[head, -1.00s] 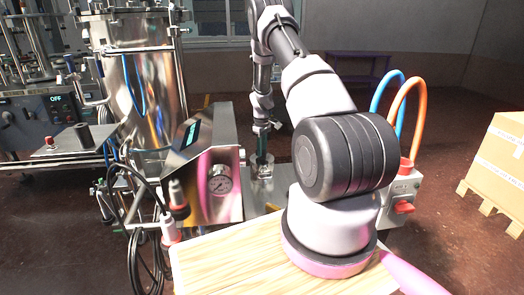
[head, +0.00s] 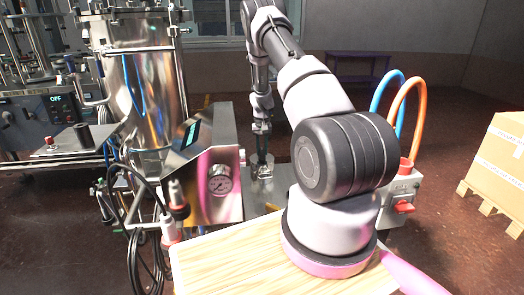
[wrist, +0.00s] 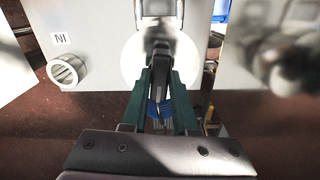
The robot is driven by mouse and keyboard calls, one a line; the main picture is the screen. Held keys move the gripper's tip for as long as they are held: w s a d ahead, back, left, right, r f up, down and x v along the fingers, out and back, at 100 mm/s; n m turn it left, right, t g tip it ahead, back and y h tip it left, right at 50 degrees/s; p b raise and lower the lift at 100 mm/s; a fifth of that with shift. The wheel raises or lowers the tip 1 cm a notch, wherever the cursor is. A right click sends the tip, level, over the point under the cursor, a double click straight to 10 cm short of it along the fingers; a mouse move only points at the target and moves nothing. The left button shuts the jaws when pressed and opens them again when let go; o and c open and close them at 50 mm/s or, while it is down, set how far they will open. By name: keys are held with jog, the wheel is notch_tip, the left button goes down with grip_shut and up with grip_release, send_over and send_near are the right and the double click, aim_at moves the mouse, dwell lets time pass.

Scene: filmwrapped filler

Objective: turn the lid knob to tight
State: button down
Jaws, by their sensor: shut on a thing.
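My gripper (wrist: 160,78) reaches down to the metal machine top, and its two teal fingers are close together around a dark grey bar, which looks like the lid knob (wrist: 160,50). A pale round disc (wrist: 131,62), seemingly the lid, lies under the knob. In the head view my gripper (head: 262,160) is small and far off, just right of the steel gauge housing. The fingers hide part of the knob, and I cannot read any tight mark or its turn angle.
A short metal pipe ring (wrist: 67,71) stands beside an "IN" label. The steel housing with a pressure gauge (head: 219,180) stands close left of my gripper. A red switch (head: 404,207) and hoses (head: 405,105) are at right. A carton (head: 505,155) sits on a pallet farther right.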

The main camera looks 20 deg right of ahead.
aim_at(262, 150)
jog(key=m, duration=0.4)
jog(key=shift+m, duration=1.8)
jog(key=c, duration=0.7)
grip_release()
notch_tip(262, 150, up, 11)
jog(key=shift+f, duration=0.1)
